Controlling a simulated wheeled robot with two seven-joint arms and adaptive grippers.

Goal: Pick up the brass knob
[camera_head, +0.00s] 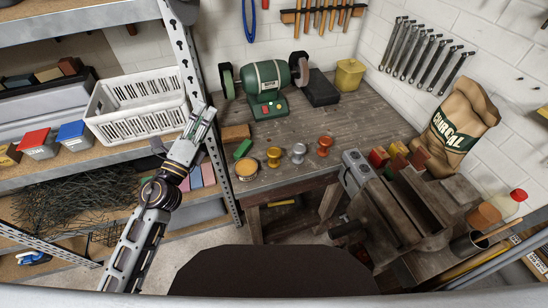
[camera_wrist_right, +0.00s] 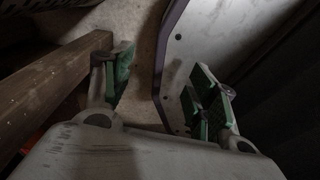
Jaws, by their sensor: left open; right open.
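The brass knob (camera_head: 273,157) stands upright on the wooden workbench (camera_head: 365,110), near its front edge. A silver knob (camera_head: 299,153) and a copper-coloured knob (camera_head: 324,146) stand to its right. My left gripper (camera_head: 202,114) is open, in front of the shelf and to the left of the brass knob, well apart from it. My right gripper (camera_wrist_right: 165,85) is open and empty in the right wrist view, with green pads on its fingers. It does not show in the head view, and no knob shows in the wrist view.
A round tin (camera_head: 247,169) and a green block (camera_head: 243,149) sit left of the knobs. A green bench grinder (camera_head: 268,88) stands behind them. A vise (camera_head: 395,208) is at the right. A shelf with a white basket (camera_head: 137,107) stands left. A wooden beam (camera_wrist_right: 50,95) is beside the right gripper.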

